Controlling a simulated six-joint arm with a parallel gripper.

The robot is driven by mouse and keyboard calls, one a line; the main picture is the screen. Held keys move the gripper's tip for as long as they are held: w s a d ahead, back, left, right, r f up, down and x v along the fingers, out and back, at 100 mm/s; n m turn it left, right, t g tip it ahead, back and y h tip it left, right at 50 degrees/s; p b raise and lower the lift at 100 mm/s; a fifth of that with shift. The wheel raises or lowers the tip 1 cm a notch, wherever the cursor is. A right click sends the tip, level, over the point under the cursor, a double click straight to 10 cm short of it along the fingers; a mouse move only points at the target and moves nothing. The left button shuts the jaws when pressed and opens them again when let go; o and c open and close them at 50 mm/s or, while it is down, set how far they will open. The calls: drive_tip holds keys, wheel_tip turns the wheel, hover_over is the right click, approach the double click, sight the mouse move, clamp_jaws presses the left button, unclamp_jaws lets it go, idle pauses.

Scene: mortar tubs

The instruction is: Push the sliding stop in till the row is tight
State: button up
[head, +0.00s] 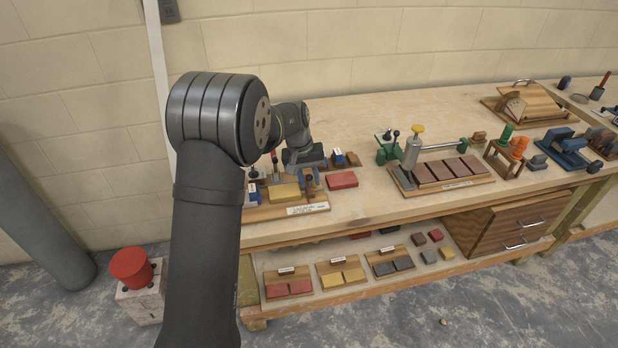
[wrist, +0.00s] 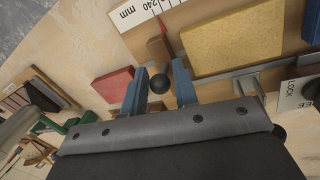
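My gripper (wrist: 160,68) has two blue fingers standing apart in the wrist view. A round black knob (wrist: 159,84) shows between them, with a gap on each side; I cannot tell its depth. The knob appears to belong to the sliding stop, whose body is mostly hidden. A thin reddish-brown piece (wrist: 160,46) stands close to the left end of a yellow block (wrist: 235,38). In the head view the yellow block (head: 284,192) lies on a wooden fixture (head: 300,210) below my wrist. My fingertips are hard to make out there.
A white millimetre scale (wrist: 140,14) and a LOCK plate (wrist: 294,92) flank the block. A loose red block (head: 342,180) lies right of the fixture. Farther right is a board with dark red blocks (head: 452,170). Bare bench (head: 370,205) lies between them.

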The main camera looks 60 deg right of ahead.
sight(297, 189)
drive_tip(key=shift+c, duration=0.5)
drive_tip(key=c, duration=0.4)
drive_tip(key=shift+w+a, duration=1.55)
drive_tip(key=shift+w, duration=0.05)
drive_tip(key=shift+c, duration=0.2)
drive_tip(key=o, duration=0.5)
drive_tip(key=shift+o, duration=0.2)
wheel_tip(297, 189, up, 17)
drive_tip(key=w+a, duration=0.2)
drive_tip(key=shift+w, duration=0.4)
